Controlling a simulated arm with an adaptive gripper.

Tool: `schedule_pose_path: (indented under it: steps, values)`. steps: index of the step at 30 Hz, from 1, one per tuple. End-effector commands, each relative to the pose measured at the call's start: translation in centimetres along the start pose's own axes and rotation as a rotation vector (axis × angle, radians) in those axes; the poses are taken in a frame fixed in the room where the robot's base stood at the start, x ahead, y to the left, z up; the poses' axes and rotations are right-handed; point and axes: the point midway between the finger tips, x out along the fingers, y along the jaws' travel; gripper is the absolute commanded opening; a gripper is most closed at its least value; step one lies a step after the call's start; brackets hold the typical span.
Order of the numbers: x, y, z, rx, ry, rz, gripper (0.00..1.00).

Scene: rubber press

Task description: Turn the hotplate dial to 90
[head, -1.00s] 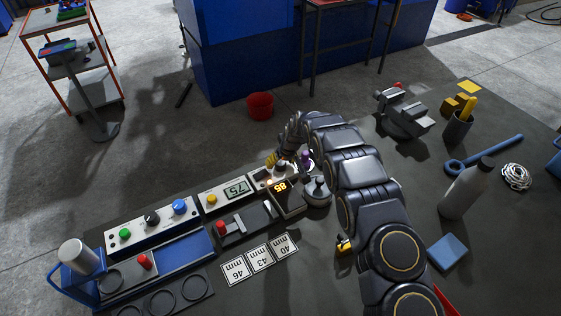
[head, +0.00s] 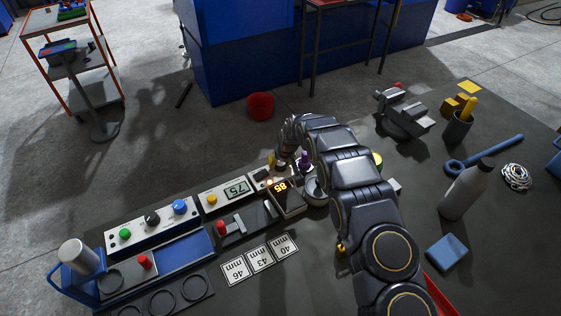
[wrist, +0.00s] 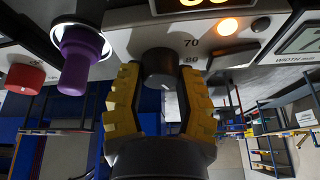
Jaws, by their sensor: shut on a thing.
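The hotplate dial (wrist: 158,66) is a dark round knob in the wrist view, on a pale panel with the marks 70 and 80 beside it. My gripper (wrist: 160,80) has its yellow ribbed fingers on either side of the dial and is shut on it. In the head view my gripper (head: 274,160) is small and partly hidden by my arm. The orange display (head: 280,187) on a dark box reads 85. An orange lamp (wrist: 228,27) glows on the panel in the wrist view. The dial's pointer cannot be made out.
A purple knob (wrist: 86,50) is close to the left finger, with a red knob (wrist: 25,77) further left. A second panel display (head: 236,189) reads 75. Number cards (head: 260,259) lie in front. A grey bottle (head: 465,190) and a vise (head: 405,112) stand right of my arm.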

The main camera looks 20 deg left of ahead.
Motion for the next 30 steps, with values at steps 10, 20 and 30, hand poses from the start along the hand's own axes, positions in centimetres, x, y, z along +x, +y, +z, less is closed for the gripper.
schedule_pose_path:
  steps: [10, 20, 30]
  values:
    - [0.2, 0.1, 0.1, 0.026, 0.001, 0.011, 0.02]
    - [0.1, 0.1, 0.1, 0.025, 0.001, 0.010, 0.51]
    - [-2.9, 0.1, -0.1, 0.024, 0.005, 0.011, 0.51]
